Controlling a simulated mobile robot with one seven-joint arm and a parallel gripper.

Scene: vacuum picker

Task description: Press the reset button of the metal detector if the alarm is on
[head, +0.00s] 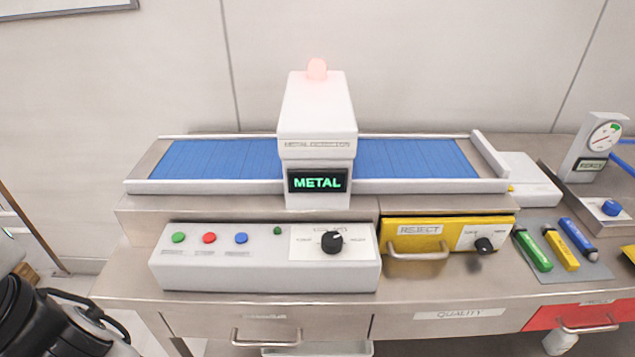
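The metal detector (317,105) is a white housing that stands over a blue conveyor belt (420,158). Its display (318,181) reads METAL in green letters. The lamp (317,68) on top glows pale red, so the alarm looks on. A white control box (265,270) in front carries a green button (178,237), a red button (209,238) and a blue button (241,238). The labels under them are too small to read. A small dark green light (277,230) and a black knob (332,242) sit farther right. My gripper's fingers are not in view; part of my arm shows at bottom left.
A yellow REJECT drawer (435,228) with its own knob (484,245) is right of the control box. Green, yellow and blue sticks (562,250) lie on a grey mat. A dial gauge (600,145) stands far right. The space before the buttons looks clear.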

